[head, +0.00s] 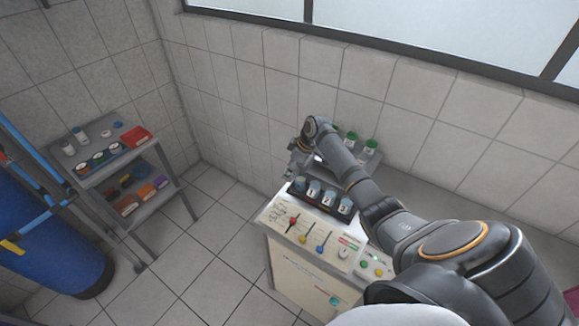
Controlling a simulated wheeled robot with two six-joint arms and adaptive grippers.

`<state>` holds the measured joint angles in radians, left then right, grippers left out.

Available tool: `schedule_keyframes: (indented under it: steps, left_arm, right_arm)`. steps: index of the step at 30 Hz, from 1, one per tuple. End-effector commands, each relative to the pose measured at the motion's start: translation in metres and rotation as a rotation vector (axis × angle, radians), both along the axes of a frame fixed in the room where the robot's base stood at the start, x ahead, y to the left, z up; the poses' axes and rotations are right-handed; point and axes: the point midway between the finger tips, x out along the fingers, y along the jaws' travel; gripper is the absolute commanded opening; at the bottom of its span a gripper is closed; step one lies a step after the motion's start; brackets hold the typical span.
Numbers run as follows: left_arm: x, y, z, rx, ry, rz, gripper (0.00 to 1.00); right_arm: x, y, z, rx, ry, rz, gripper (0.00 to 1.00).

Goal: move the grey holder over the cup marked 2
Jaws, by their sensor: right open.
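A row of several dark cups with pale labels stands on top of the cream machine (282,217). One of them is a labelled cup (313,191) near the left end of the row. My right gripper (291,172) is open at the end of my right arm, just above and behind the left end of the row. I cannot make out the grey holder apart from my gripper and arm, which cover part of that area. My left gripper is not in view.
Bottles with green caps (371,146) stand on a surface behind my right arm. The machine's front panel has coloured levers (302,238) and buttons. A grey shelf cart (110,172) with jars and boxes stands left, near a blue tank (45,235). Tiled floor between is clear.

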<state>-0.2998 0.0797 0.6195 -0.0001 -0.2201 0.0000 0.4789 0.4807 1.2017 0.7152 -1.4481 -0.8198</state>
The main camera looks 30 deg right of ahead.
Motion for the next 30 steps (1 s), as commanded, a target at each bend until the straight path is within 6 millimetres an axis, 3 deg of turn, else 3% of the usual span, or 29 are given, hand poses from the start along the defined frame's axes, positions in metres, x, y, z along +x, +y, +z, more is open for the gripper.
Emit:
schedule_keyframes:
  steps: [10,20,30]
  left_arm:
    - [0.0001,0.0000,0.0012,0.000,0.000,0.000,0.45]
    - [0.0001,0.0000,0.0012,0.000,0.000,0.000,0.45]
    - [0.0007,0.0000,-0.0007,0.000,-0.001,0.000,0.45]
  right_arm:
    - [0.0016,0.0013,-0.0058,-0.001,-0.001,0.001,0.45]
    - [0.0015,0.0012,-0.0055,-0.001,-0.001,0.001,0.00]
    - [0.0027,0.0010,-0.0064,-0.001,-0.001,-0.001,0.00]
